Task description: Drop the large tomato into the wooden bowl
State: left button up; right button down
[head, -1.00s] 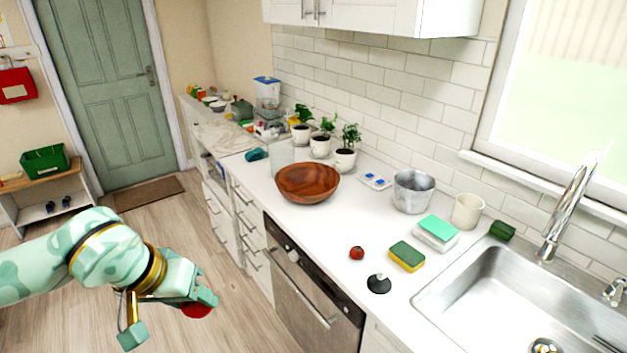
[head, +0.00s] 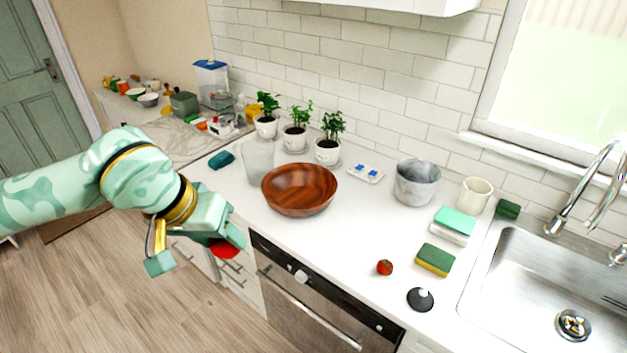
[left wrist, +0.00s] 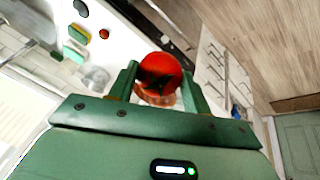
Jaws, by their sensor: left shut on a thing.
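My left gripper (head: 198,249) is shut on a large red tomato (head: 224,248), held in the air in front of the counter edge, to the left of and nearer than the bowl. In the left wrist view the tomato (left wrist: 161,73) sits between the two fingers (left wrist: 160,88). The wooden bowl (head: 299,189) stands upright on the white counter and looks empty. In the left wrist view it is mostly hidden behind the tomato. A small tomato (head: 385,267) lies on the counter to the right. My right gripper is not in view.
A metal pot (head: 416,182), a cream mug (head: 474,194), sponges (head: 435,260) and a black lid (head: 420,299) are to the right, before the sink (head: 540,290).

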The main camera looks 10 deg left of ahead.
aim_at(291, 199)
jog(key=i+j+z, duration=0.25)
jog(key=j, duration=0.2)
jog(key=j+z, duration=0.3)
jog(key=j, duration=0.15)
jog(key=i+j+z, duration=0.1)
jog(key=j+z, duration=0.15)
jog(key=j, duration=0.3)
jog(key=i+j+z, duration=0.65)
jog(key=k, duration=0.1)
